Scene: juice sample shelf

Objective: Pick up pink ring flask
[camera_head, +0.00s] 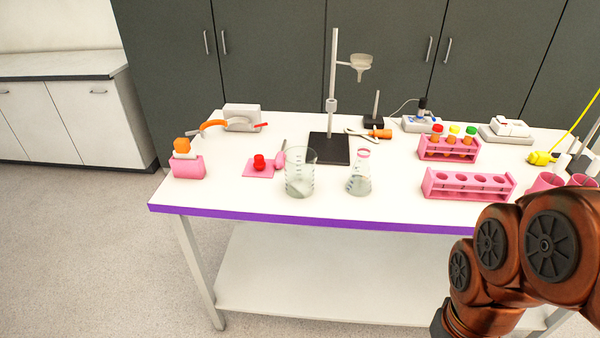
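The pink ring flask (360,176) is a clear conical glass flask with a pink ring around its neck. My arm comes in at the lower right of the view, in front of the table and apart from the flask. My gripper does not show in the view, so its fingers and anything in them are hidden.
A larger glass beaker (299,176) stands left of the flask. An empty pink rack (468,188) is to its right. A stand with a black base (329,150) is behind. A filled tube rack (447,151) sits back right. Bare tabletop lies around the flask's front.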

